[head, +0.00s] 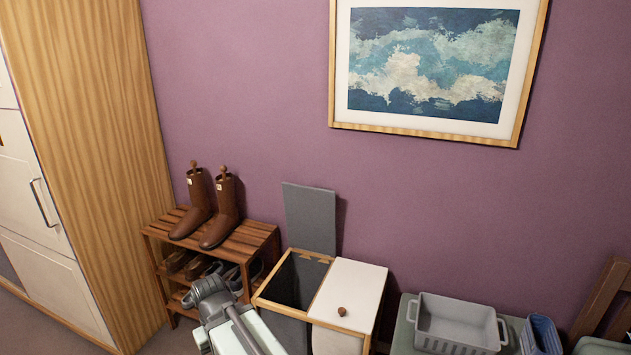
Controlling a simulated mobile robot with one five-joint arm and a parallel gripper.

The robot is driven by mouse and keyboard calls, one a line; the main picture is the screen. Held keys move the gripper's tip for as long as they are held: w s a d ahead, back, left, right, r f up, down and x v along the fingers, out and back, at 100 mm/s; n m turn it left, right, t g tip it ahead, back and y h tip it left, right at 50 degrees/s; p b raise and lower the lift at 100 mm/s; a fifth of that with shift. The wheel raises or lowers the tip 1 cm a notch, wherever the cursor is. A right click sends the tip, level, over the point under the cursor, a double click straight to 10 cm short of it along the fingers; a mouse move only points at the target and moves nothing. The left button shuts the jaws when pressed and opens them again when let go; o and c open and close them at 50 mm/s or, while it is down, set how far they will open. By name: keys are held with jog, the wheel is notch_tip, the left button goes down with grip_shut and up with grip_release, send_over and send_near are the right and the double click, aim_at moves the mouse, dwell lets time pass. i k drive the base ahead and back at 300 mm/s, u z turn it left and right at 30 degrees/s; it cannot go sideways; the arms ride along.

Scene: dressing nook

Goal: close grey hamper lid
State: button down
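The hamper (366,337) stands against the purple wall, with a light wooden frame and two compartments. Its grey lid (311,217) is raised, standing nearly upright near the wall above the left compartment. That compartment (296,280) is open and dark grey inside, and its floor is hidden. The white lid (352,288) over the right compartment is down and has a brown knob. Part of my arm shows at the bottom, in front of and to the left of the hamper. No gripper fingers can be made out.
A wooden shoe rack (250,237) with brown boots (221,215) on top stands close to the hamper's left. To the right, a grey basket (457,323) and a blue item (541,336) rest on a low greenish surface. A wooden cabinet (98,150) stands at far left.

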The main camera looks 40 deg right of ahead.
aim_at(310, 212)
jog(key=u, duration=0.1)
jog(key=i, duration=0.9)
jog(key=z, duration=0.1)
